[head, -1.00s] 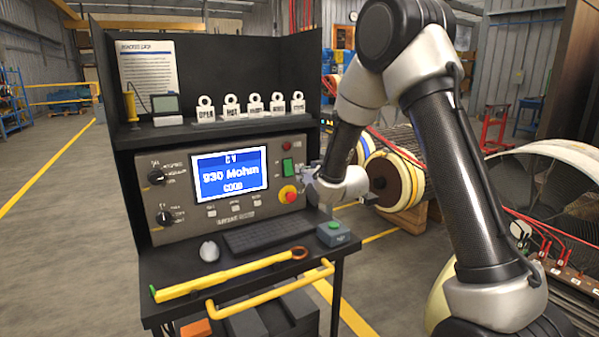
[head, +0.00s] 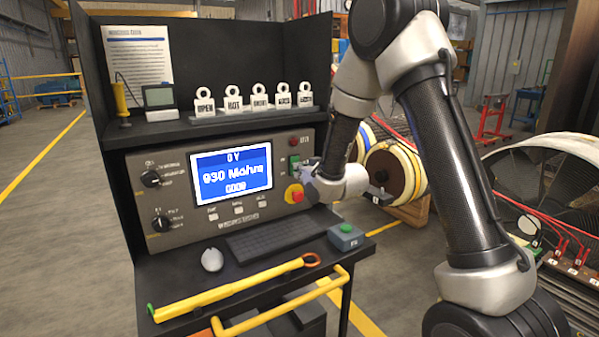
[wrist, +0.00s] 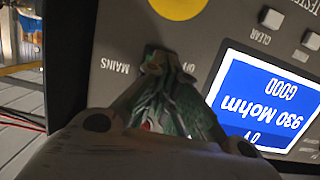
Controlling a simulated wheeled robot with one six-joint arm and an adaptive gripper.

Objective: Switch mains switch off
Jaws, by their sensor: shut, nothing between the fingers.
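The mains switch (head: 294,162) is a green rocker on the right side of the grey control panel (head: 150,215), just above the red emergency-stop button on its yellow base (head: 294,194). My gripper (head: 308,171) is at the panel, immediately right of the switch. In the wrist view my gripper (wrist: 153,62) is shut with nothing held, its tips at the panel between the MAINS and OFF lettering. The fingers hide most of the switch there. I cannot tell whether they touch it or which way the rocker is tilted.
The panel display (head: 232,174) reads 930 Mohm, GOOD. Several white tags (head: 257,96) stand on the shelf above. A rotor (head: 392,172) stands behind my arm.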

